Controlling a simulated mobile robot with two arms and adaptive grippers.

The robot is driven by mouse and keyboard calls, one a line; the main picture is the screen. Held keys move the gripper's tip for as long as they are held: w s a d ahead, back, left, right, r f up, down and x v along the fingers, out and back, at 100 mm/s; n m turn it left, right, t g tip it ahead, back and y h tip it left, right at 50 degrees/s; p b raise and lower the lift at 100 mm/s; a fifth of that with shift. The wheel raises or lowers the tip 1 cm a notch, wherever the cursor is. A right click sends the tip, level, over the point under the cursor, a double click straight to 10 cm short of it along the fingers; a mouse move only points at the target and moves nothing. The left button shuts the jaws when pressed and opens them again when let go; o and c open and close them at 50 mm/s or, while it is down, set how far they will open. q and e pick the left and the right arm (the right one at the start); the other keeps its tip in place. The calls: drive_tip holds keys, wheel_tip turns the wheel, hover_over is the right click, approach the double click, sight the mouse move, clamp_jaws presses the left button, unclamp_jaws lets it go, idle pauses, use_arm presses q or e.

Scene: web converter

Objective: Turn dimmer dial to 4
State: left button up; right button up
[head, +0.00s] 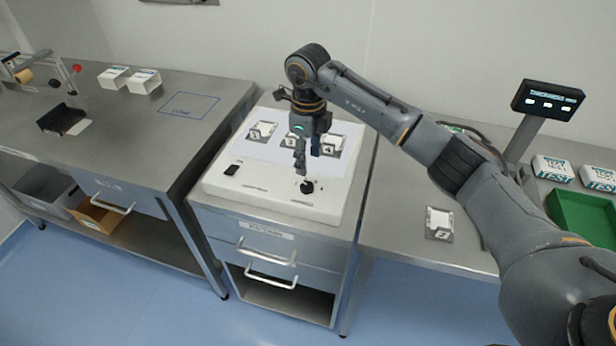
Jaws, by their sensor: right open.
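The dimmer dial is a small black knob (308,187) on the front right of a white panel (225,186) on the middle cabinet. The setting it points to is too small to read. My right gripper (301,172) points down just above and slightly left of the knob. Its fingers are open, and I cannot tell whether they touch the knob. A black rocker switch (232,169) sits at the panel's front left. My left gripper is not in view.
A steel bench (190,135) on the left holds white boxes (144,81). The right bench (400,215) holds a small card holder (439,223), a scale display (548,99), a green tray (580,215) and white boxes. My right arm spans above the right bench.

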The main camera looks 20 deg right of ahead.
sight(308, 186)
wheel_tip(308, 186, down, 8)
drive_tip(key=shift+f+p, duration=0.25)
drive_tip(key=shift+p, duration=0.85)
drive_tip(key=shift+a, duration=0.1)
clamp_jaws()
